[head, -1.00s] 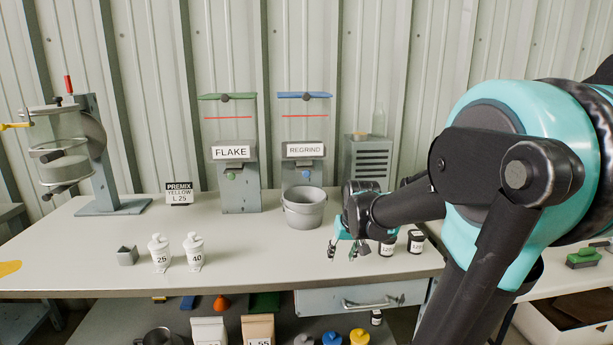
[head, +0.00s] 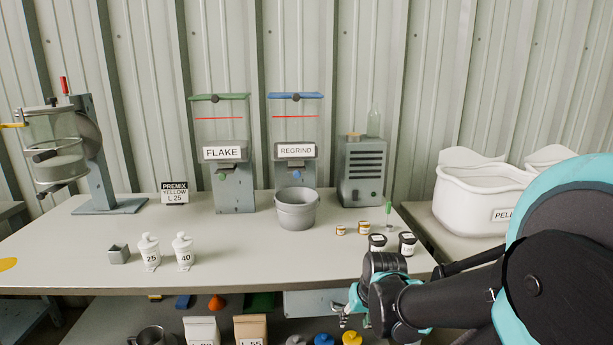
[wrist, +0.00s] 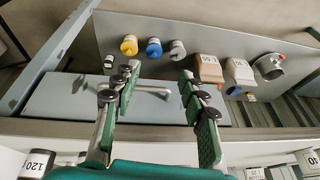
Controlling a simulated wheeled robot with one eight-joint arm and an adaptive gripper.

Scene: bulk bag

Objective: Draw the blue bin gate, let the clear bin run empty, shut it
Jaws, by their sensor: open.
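The clear bin labelled REGRIND (head: 296,125) has a blue lid (head: 296,96) and a red line near its top; I cannot tell how full it is. Its blue gate knob (head: 295,172) is on the grey base below the label. A grey bucket (head: 296,215) stands on the bench in front of that base and hides part of it. My gripper (head: 350,308) is open and empty by the bench's front edge, to the right of and nearer than the bucket. In the wrist view, my gripper (wrist: 158,92) has its fingers spread over a drawer front (wrist: 65,103) with a bar handle (wrist: 150,91).
The FLAKE bin (head: 221,125) with a green lid stands just left. A grey slotted unit (head: 362,172) stands right. Black-lidded jars (head: 407,243) and small pots (head: 364,228) are near my arm. White bottles (head: 183,252) stand front left. The bench middle is clear.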

